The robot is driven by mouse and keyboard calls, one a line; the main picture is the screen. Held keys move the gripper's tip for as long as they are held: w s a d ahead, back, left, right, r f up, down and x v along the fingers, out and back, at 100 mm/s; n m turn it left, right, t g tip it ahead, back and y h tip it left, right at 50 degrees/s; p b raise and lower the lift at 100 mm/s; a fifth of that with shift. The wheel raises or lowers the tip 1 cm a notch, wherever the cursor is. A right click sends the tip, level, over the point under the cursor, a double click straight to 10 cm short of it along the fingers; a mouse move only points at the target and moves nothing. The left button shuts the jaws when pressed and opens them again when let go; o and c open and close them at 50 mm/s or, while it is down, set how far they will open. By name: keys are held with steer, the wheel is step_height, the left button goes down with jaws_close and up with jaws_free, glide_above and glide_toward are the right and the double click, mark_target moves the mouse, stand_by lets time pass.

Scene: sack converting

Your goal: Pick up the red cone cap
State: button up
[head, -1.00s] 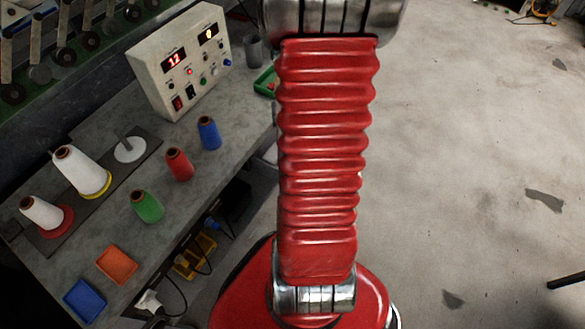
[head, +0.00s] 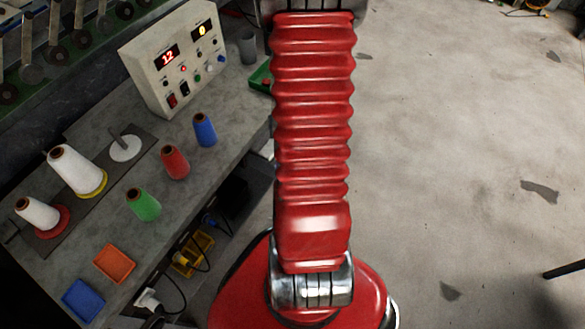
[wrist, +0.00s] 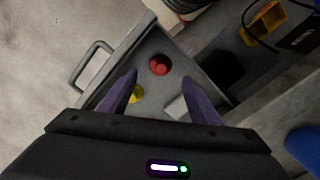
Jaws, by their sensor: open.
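In the wrist view a small round red piece (wrist: 160,64), which looks like the red cone cap, lies in an open grey drawer (wrist: 196,62). My gripper (wrist: 159,76) is open above the drawer, its two purple fingers apart. The red piece shows between and just beyond the fingertips, and nothing is held. I cannot tell how far below the fingers it is. In the head view I cannot make out the drawer or my gripper; my red arm fills the middle.
In the drawer, a yellow piece (wrist: 137,94) is partly behind the left finger and a grey block (wrist: 177,107) sits near the right one. The drawer has a handle (wrist: 90,62). The bench holds red (head: 175,162), green (head: 143,204) and blue (head: 204,129) cones and a control box (head: 172,60).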

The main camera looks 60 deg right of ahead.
steer(key=shift+f, duration=1.1)
steer(key=shift+f, duration=0.1)
steer(key=shift+a+f, duration=0.1)
steer(key=shift+f, duration=2.4)
steer(key=shift+c, duration=0.5)
steer(key=c, duration=1)
steer(key=shift+r, duration=0.15)
step_height(320, 180, up, 10)
